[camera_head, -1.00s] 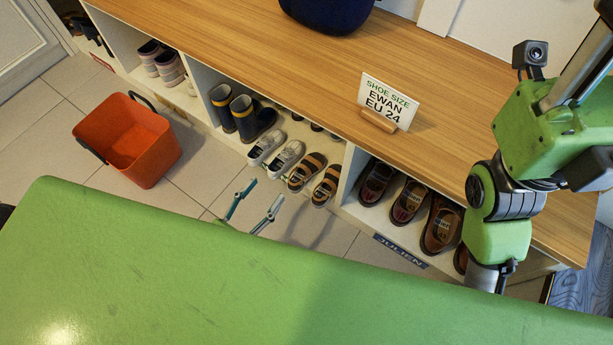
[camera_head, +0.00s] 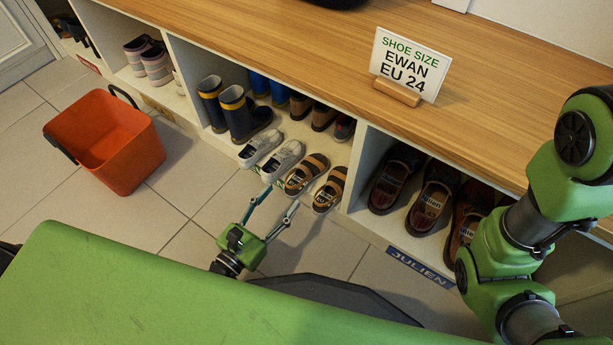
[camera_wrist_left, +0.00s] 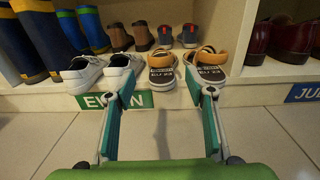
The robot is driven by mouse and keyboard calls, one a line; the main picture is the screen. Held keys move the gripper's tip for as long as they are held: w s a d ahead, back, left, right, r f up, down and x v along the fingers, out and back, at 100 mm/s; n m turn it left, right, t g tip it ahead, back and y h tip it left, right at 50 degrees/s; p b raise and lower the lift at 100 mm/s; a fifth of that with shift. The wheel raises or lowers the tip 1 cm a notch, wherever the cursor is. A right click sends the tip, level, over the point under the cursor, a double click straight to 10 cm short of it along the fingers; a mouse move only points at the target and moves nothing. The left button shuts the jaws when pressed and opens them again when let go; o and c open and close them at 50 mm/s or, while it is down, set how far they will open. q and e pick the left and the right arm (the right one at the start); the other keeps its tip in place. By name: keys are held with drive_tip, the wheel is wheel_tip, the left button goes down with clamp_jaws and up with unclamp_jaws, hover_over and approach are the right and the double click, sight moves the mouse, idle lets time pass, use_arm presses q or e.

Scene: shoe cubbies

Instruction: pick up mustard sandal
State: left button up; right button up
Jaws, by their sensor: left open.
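A pair of mustard sandals with dark insoles stands at the front of the middle cubby. In the head view, the left sandal (camera_head: 305,176) and right sandal (camera_head: 330,190) are side by side. In the left wrist view, the left one (camera_wrist_left: 163,68) and right one (camera_wrist_left: 208,70) show mustard straps and pale insole print that is hard to read. My left gripper (camera_head: 281,198) is open and empty, just in front of the cubby. In the left wrist view, its fingers (camera_wrist_left: 169,90) are spread, with the left sandal between and beyond the tips. My right gripper is out of view.
Grey-white sneakers (camera_head: 273,155) stand left of the sandals, with navy boots (camera_head: 239,114) and other shoes behind. A divider (camera_head: 358,168) separates the maroon shoes (camera_head: 431,206) on the right. An orange basket (camera_head: 118,150) sits on the floor at left. A size sign (camera_head: 411,66) stands on the bench.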

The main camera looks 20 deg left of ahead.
sight(294, 182)
use_arm(q)
drive_tip(key=b+x, duration=0.2)
drive_tip(key=x, duration=0.4)
drive_tip(key=shift+w+d, duration=0.1)
drive_tip(key=shift+w, duration=0.35)
drive_tip(key=c, duration=1.2)
